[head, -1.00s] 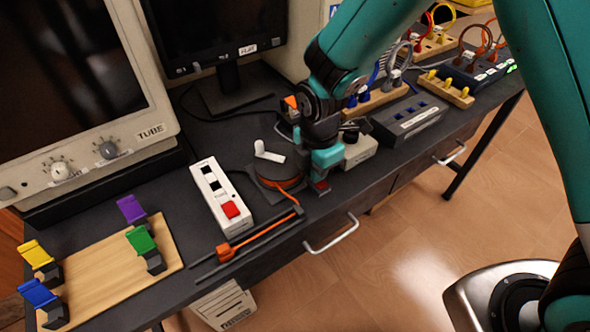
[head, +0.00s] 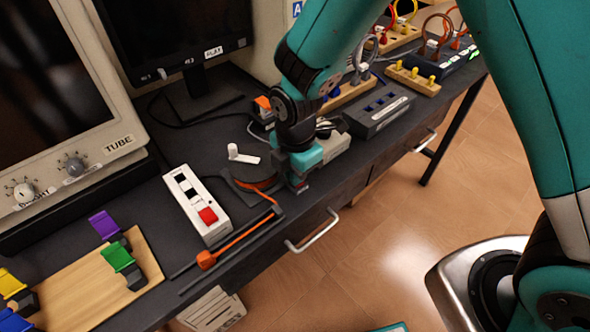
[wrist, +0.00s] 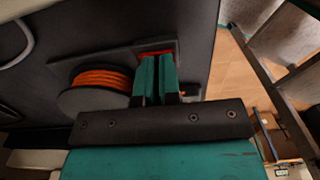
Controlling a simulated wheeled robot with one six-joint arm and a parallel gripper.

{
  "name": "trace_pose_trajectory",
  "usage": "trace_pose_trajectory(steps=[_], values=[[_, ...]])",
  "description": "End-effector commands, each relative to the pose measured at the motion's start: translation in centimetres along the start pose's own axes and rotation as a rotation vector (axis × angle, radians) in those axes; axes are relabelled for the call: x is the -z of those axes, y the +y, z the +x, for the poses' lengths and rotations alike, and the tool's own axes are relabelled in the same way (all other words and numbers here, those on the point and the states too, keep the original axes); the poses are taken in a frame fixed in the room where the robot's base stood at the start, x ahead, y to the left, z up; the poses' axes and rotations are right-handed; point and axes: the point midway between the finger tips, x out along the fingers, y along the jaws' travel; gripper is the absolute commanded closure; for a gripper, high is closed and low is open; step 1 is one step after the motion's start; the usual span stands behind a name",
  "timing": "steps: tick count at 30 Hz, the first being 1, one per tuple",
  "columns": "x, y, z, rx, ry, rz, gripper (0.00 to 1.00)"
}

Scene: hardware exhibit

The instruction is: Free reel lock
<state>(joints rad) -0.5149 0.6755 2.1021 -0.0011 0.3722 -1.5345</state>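The reel (head: 252,186) stands near the front edge of the bench, wound with orange cable and topped by a white crank (head: 240,154). In the wrist view the reel (wrist: 97,88) lies left of my fingers. A red part (wrist: 156,53), seemingly the lock, shows as a thin strip just beyond my fingertips on the dark base plate. My gripper (head: 299,184) is pointed down beside the reel's right side. Its two teal fingers (wrist: 157,75) are close together at the red part. Whether they touch or pinch it is hidden.
A white box with a red switch (head: 197,205) stands left of the reel. A grey socketed box (head: 379,112) and pegged wooden block (head: 413,80) are to the right. A drawer handle (head: 314,232) sticks out below.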

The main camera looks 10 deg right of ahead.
Motion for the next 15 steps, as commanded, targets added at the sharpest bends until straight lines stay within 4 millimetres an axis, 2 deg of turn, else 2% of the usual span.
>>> trace_pose_trajectory(steps=[1,5,9,11,15], values=[[0.1,-0.8,0.3,0.028,0.002,-0.002,1.0],[0.1,-0.7,-1.5,0.022,0.001,-0.003,1.0],[0.3,-0.3,-4.7,0.007,0.001,-0.004,1.0],[0.3,-0.1,-5.5,-0.002,0.001,-0.004,1.0],[0.2,-0.1,-8.8,-0.005,0.001,-0.003,1.0]])
